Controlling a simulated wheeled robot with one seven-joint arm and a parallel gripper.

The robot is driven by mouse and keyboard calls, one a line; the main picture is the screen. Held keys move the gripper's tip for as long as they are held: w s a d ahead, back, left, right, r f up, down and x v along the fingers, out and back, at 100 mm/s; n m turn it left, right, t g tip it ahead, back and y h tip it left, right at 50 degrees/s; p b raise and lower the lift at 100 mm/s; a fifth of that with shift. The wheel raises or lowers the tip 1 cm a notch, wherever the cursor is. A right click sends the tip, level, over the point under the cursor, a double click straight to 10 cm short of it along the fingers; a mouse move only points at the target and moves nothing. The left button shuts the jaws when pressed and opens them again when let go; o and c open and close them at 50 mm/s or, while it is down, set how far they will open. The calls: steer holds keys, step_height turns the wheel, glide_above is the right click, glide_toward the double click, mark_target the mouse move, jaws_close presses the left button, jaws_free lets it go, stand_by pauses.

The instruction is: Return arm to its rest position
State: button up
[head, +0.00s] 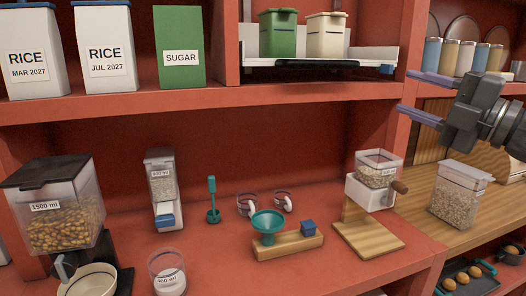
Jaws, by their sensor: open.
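My gripper (425,97) is at the right side of the head view, in front of the shelving. Its two purple-grey fingers point left and stand apart, with nothing between them. A clear canister of grain (460,192) stands on the wooden counter below my gripper, apart from it. The rest of my arm runs out of view at the right edge.
Rice canisters (107,48) and a green sugar canister (180,48) stand on the upper red shelf. Green and cream bins (278,35) sit on a white tray. Below are a dispenser (52,205), a teal funnel (268,222) and a grain mill (376,180).

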steer(key=w+d+f+m+t+h, duration=0.2)
steer(key=w+f+m+t+h, duration=0.3)
steer(key=w+f+m+h, duration=0.7)
step_height(320, 180, down, 16)
steer(key=s+a+m+g+h, duration=0.25)
steer(key=m+g, duration=0.35)
steer(key=m, duration=0.5)
steer(key=s+a+f+m+g, duration=0.1)
steer(key=s+a+f+g, duration=0.25)
steer(key=s+f, duration=0.3)
steer(key=s+a+f+m+g+y, duration=0.1)
steer(key=s+a+f+m+g, duration=0.2)
steer(key=s+f, duration=0.4)
steer(key=s+a+f+g, duration=0.3)
steer(key=s+f+g, duration=0.2)
steer(key=f, duration=0.4)
steer(key=w+p+v, duration=0.3)
steer(key=p+v, duration=1.1)
steer(key=shift+s+r+p, duration=0.2)
steer(key=shift+r+p, duration=0.2)
steer(key=shift+r, duration=0.1)
steer(key=shift+d, duration=0.15)
